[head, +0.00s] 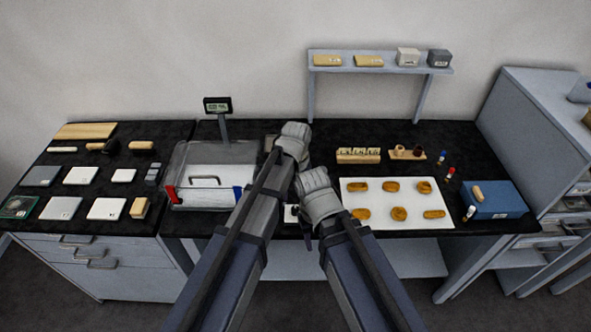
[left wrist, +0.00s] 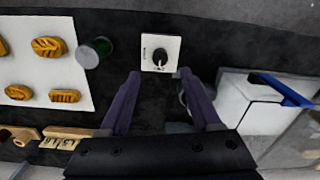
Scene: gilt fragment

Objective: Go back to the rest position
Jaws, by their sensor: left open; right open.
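My left gripper (head: 294,134) is the higher one in the head view, over the middle of the dark bench. In the left wrist view its two fingers (left wrist: 160,75) stand apart with nothing between them. Past the fingertips lies a white square plate with a black knob (left wrist: 161,56). My right gripper (head: 316,192) is just below and to the right of the left one, near the front edge of the bench. It is open; its fingertips are mostly hidden by its own body. No held object shows in either gripper.
A clear-walled box (head: 213,156) stands left of my arms. A white sheet (head: 396,221) with several golden fragments lies to the right. A blue box (head: 494,204) is at the far right. A shelf (head: 380,70) stands at the back. Pale tiles (head: 80,175) lie on the left.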

